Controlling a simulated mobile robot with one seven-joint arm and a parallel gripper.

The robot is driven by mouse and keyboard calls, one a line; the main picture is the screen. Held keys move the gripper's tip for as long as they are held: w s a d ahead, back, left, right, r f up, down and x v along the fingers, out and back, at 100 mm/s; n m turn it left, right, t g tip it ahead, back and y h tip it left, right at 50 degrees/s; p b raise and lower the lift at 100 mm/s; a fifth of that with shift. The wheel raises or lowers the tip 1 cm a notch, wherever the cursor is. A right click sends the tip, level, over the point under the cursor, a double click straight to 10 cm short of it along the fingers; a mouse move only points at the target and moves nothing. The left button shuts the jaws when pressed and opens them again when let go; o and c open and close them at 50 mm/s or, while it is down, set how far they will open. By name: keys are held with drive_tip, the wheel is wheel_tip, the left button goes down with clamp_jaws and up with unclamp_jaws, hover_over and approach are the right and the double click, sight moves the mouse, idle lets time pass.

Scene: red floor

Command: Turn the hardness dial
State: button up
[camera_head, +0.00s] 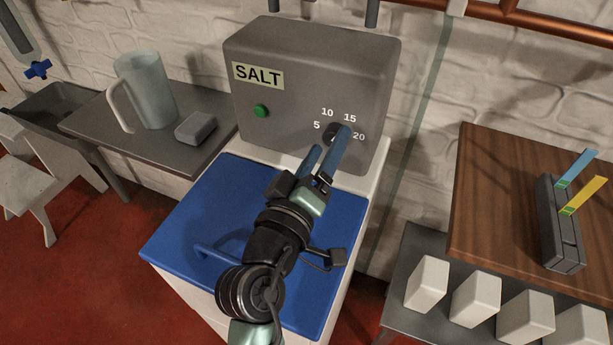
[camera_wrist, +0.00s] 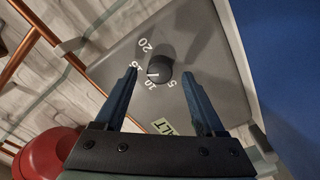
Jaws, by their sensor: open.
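The hardness dial (camera_wrist: 160,68) is a small black round knob on the front of a grey box (camera_head: 305,60) labelled SALT. White numbers 5, 10, 15 and 20 stand around it. In the wrist view a light pointer line shows on the knob near the 10 and 15 side; its exact reading is unclear. My gripper (camera_wrist: 160,74) is open, its two blue fingers on either side of the dial with gaps showing. In the head view my gripper (camera_head: 328,140) reaches up to the dial (camera_head: 331,131) and partly hides it. Whether the fingertips reach the knob's depth is unclear.
A green button (camera_head: 260,111) sits left on the box. Below is a blue lid (camera_head: 195,225) with a handle. A grey side table (camera_head: 85,125) holds a jug (camera_head: 146,90) and small grey block. A wooden table (camera_head: 490,190) stands right, above several white blocks.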

drive_tip(key=v, duration=1.1)
drive_tip(key=shift+s+a, duration=0.1)
drive_tip(key=shift+s, duration=0.1)
drive_tip(key=shift+r, duration=0.1)
drive_tip(key=w+d+r+m+t+y, duration=0.1)
drive_tip(key=w+r+m+t, duration=0.15)
drive_tip(key=r, duration=0.65)
drive_tip(key=w+d+r+m+t+y, duration=0.1)
drive_tip(key=w+r+m, duration=0.2)
drive_tip(key=r, duration=0.6)
drive_tip(key=s+d+r+m+t+y, duration=0.1)
drive_tip(key=s+r+t+y, duration=0.2)
drive_tip(key=r, duration=0.8)
drive_tip(key=s+d+r+t+y, duration=0.15)
drive_tip(key=s+r+t, duration=0.3)
drive_tip(key=r, duration=0.55)
wheel_tip(320, 180, up, 32)
drive_tip(key=g+p, duration=0.1)
drive_tip(key=p, duration=3.2)
drive_tip(key=shift+a+r+h, duration=0.15)
drive_tip(key=shift+r+h, duration=0.1)
drive_tip(key=shift+h, duration=0.2)
